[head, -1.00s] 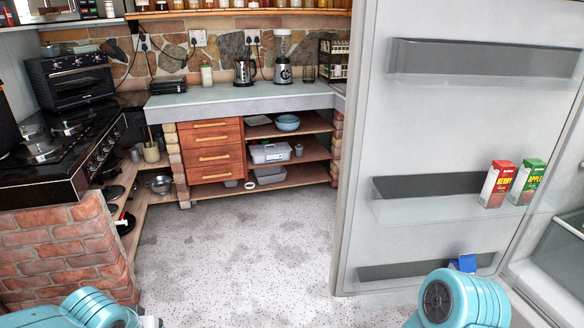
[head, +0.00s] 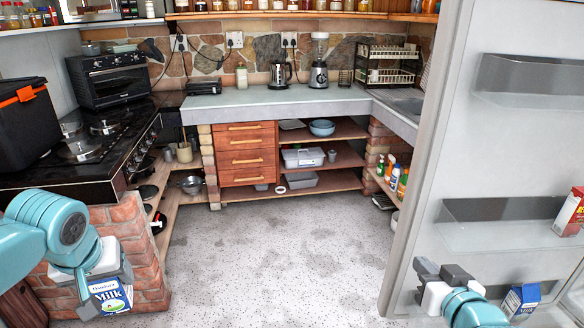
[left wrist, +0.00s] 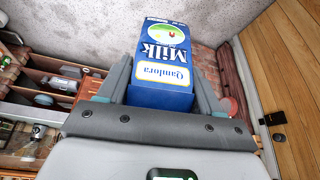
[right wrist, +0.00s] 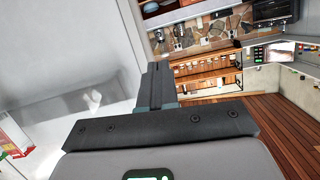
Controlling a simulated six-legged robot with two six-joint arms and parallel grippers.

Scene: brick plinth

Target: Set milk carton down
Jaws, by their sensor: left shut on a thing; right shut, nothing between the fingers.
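A blue and white milk carton (head: 115,298) is held in my left gripper (head: 104,287), low at the left of the head view, in front of the brick plinth. In the left wrist view the milk carton (left wrist: 163,62) sits between the two fingers of the left gripper (left wrist: 162,88), its lettering upside down in the picture. The carton is in the air; no surface shows touching it. My right gripper (head: 443,274) is shut and empty in front of the fridge door. Its closed fingers also show in the right wrist view (right wrist: 155,85).
The brick plinth (head: 132,225) carries a dark stove top (head: 90,150) with pots and a black box (head: 22,120). The open fridge door (head: 480,160) stands at right, with another blue carton (head: 521,299) in its low shelf. The grey counter (head: 280,101) is mostly clear. The floor between is open.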

